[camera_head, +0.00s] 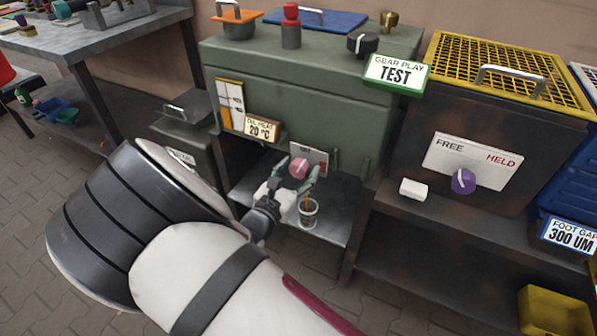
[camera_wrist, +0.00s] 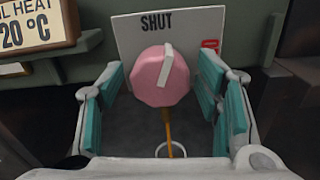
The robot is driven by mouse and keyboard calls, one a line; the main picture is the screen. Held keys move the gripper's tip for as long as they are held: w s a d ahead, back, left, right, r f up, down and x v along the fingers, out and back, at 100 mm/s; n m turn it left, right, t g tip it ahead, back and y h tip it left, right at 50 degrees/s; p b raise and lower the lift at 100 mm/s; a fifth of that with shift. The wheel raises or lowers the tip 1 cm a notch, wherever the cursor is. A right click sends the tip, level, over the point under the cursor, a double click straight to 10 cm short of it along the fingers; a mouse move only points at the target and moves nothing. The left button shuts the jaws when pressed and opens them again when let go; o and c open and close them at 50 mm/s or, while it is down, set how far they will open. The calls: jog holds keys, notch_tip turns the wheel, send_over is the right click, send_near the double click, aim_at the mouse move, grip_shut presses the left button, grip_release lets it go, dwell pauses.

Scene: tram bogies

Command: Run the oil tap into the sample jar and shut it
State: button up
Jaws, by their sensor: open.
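The oil tap's pink round knob (camera_wrist: 160,80) has a white pointer that points up and slightly right. The plate (camera_wrist: 130,42) behind it reads SHUT near the top; a red mark at its right is partly hidden. The knob also shows in the head view (camera_head: 299,168). My gripper (camera_wrist: 166,95) is open, its teal-padded fingers on either side of the knob, apart from it. A thin orange stream runs down below the knob. The sample jar (camera_head: 308,214) stands upright on the shelf under it, with brownish content; the wrist view shows only its rim (camera_wrist: 170,144).
The green cabinet (camera_head: 290,98) carries an OIL HEAT 20 °C card (camera_head: 262,129) and a GEAR PLAY TEST sign (camera_head: 396,74). A dark cabinet on the right has a purple FREE/HELD knob (camera_head: 463,181) and a white block (camera_head: 412,190). The grey shelf (camera_head: 338,215) right of the jar is bare.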

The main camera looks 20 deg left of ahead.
jog(key=shift+w, duration=0.15)
jog(key=shift+c, duration=0.6)
jog(key=c, duration=1.1)
jog(key=shift+o, duration=0.2)
jog(key=shift+r+n+p, duration=0.2)
jog(key=shift+n+p, duration=0.7)
jog(key=shift+p, duration=0.25)
jog(key=shift+f+n+p, duration=0.15)
jog(key=shift+n+p, duration=0.75)
jog(key=shift+n, duration=0.4)
jog(key=o, duration=1.2)
